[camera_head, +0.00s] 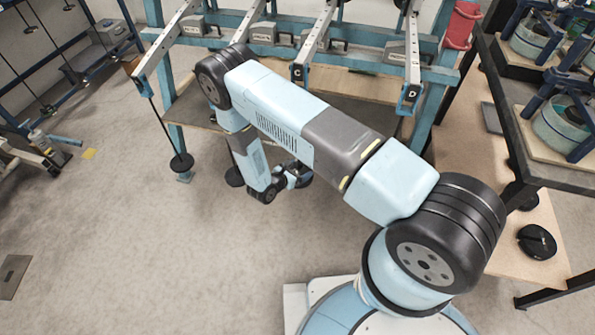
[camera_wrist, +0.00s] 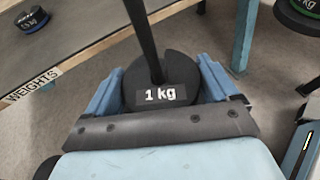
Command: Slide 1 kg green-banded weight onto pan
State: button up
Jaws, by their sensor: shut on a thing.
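A dark round weight (camera_wrist: 150,72) marked "1 kg" sits between the two blue fingers of my gripper (camera_wrist: 160,88) in the wrist view. My gripper is shut on it. No green band shows on it from this angle. A black upright rod (camera_wrist: 143,35) comes down to the middle of this weight; I cannot tell whether it is inside the slot or in front. Any pan beneath is hidden. In the head view my gripper (camera_head: 291,176) is low beside the lever frames, and its load is mostly hidden.
A green-edged weight (camera_wrist: 302,10) hangs at the wrist view's top right. Another weight (camera_wrist: 32,19) lies on the shelf labelled WEIGHTS (camera_wrist: 35,85). A hanging pan (camera_head: 181,163) is left of my arm; another (camera_head: 234,177) is closer.

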jog(key=shift+f, duration=0.3)
dwell(0.9)
jog(key=o, duration=1.4)
jog(key=shift+s, duration=0.1)
jog(key=shift+v, duration=3.4)
jog(key=shift+s+a+f, duration=0.1)
